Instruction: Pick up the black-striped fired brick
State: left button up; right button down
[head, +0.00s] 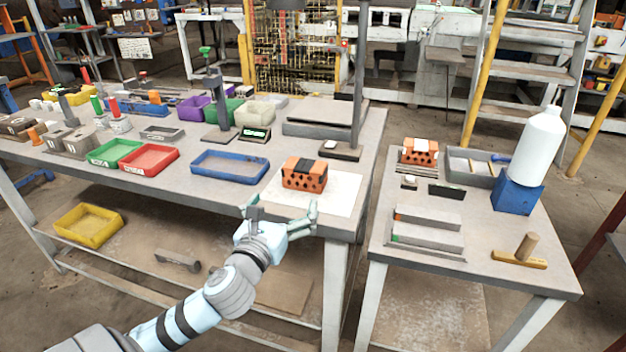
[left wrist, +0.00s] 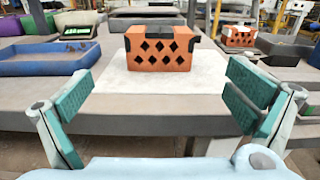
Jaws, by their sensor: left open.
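The black-striped fired brick (head: 304,174) is orange with dark diamond-shaped holes and a black band over its top. It sits on a white sheet (head: 340,190) at the front right corner of the left table. In the left wrist view the brick (left wrist: 158,50) is ahead, between and beyond the fingers. My left gripper (head: 280,212) is open and empty at the table's front edge, short of the brick. Its two green-padded fingers are spread wide in the left wrist view (left wrist: 160,105). My right gripper is not in view.
A similar brick with a white stripe (head: 419,152) stands on the right table. A blue tray (head: 230,167) lies left of the sheet. A dark stand (head: 341,150) is behind the brick. A white bottle (head: 537,145) stands on a blue block (head: 516,196) at right.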

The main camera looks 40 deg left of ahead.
pick_arm(q)
jog(key=b, duration=0.2)
send_near(309, 160)
jog(key=shift+w+a+f, duration=0.15)
jog(key=shift+a+f, duration=0.15)
jog(key=shift+f, duration=0.3)
jog(key=x, duration=0.2)
jog(key=b+x, duration=0.1)
jog(key=x, duration=0.4)
jog(key=shift+w+r+b, duration=0.3)
jog(key=shift+w+b, duration=0.05)
jog(key=shift+w, duration=0.1)
jog(key=shift+r, duration=0.1)
jog(key=shift+c, duration=1.2)
jog(key=c, duration=1.2)
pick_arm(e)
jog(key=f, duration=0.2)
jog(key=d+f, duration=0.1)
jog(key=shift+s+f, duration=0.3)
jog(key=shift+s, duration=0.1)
